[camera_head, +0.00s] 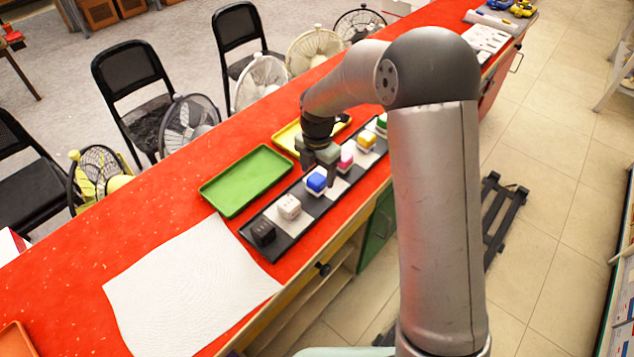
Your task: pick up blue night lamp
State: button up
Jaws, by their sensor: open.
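The blue night lamp (317,182) is a small cube with a blue top and a white lower part. It stands on the long black-and-white tray (288,244) on the red counter. My gripper (319,176) points down right at the blue lamp, with its fingers just above or beside it. The gripper is open. Whether a finger touches the lamp cannot be told from this view.
On the same tray stand a black cube (262,232), a white cube (289,206), a pink cube (345,159), a yellow cube (366,140) and a green one (381,122). A green tray (246,181), a yellow tray (287,138) and a white sheet (185,290) lie nearby.

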aim_at(317, 178)
jog(key=shift+w+f+p, duration=0.15)
jog(key=shift+f+p, duration=0.65)
jog(key=shift+f, duration=1.9)
jog(key=c, duration=1.1)
